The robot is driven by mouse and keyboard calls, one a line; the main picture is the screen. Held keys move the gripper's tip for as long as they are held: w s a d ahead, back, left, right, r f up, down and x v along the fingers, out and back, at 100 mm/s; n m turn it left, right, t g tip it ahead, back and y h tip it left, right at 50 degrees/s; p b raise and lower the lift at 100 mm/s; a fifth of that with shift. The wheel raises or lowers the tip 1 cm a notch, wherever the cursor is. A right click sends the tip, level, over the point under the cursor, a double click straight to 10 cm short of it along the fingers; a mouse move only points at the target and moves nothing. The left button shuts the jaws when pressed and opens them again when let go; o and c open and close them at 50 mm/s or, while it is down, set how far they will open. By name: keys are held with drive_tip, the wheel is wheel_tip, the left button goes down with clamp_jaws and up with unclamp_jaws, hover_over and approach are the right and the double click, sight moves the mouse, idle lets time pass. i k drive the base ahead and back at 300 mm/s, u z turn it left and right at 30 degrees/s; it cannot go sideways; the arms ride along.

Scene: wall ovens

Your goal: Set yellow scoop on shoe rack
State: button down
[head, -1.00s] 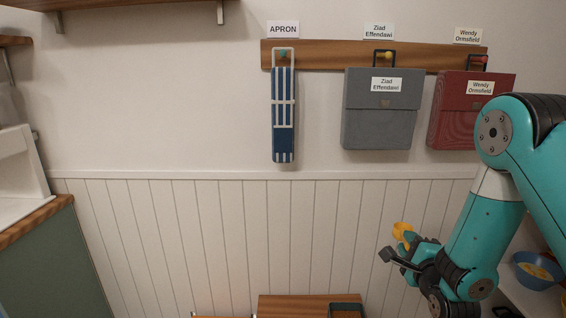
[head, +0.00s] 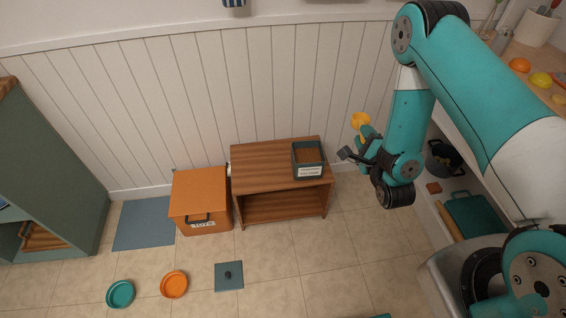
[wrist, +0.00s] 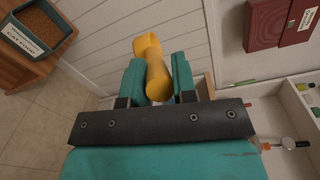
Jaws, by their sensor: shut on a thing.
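My gripper (head: 360,143) is shut on the yellow scoop (wrist: 156,75) and holds it in the air, right of the shoe rack. In the wrist view the scoop's handle is between the two teal fingers (wrist: 159,80), with its cup end pointing away from me. The scoop also shows in the head view (head: 361,121). The shoe rack (head: 262,153) seems to be the low wooden unit with an open shelf, against the panelled wall. A grey bin labelled cat food (head: 308,171) stands on its top at the right; the top's left part is bare.
An orange toy box (head: 200,197) stands left of the rack. A teal bowl (head: 121,294), an orange bowl (head: 174,284) and a dark square lid (head: 229,275) lie on the floor. White shelves (head: 425,215) with several items are at right.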

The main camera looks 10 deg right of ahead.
sight(257, 175)
drive_tip(key=z, duration=0.05)
drive_tip(key=k, duration=1.15)
drive_tip(key=u, duration=0.5)
drive_tip(key=i, duration=0.6)
drive_tip(key=u, duration=0.6)
drive_tip(key=i, duration=0.65)
drive_tip(key=z, duration=0.85)
drive_tip(key=i, duration=0.7)
drive_tip(key=z, duration=0.75)
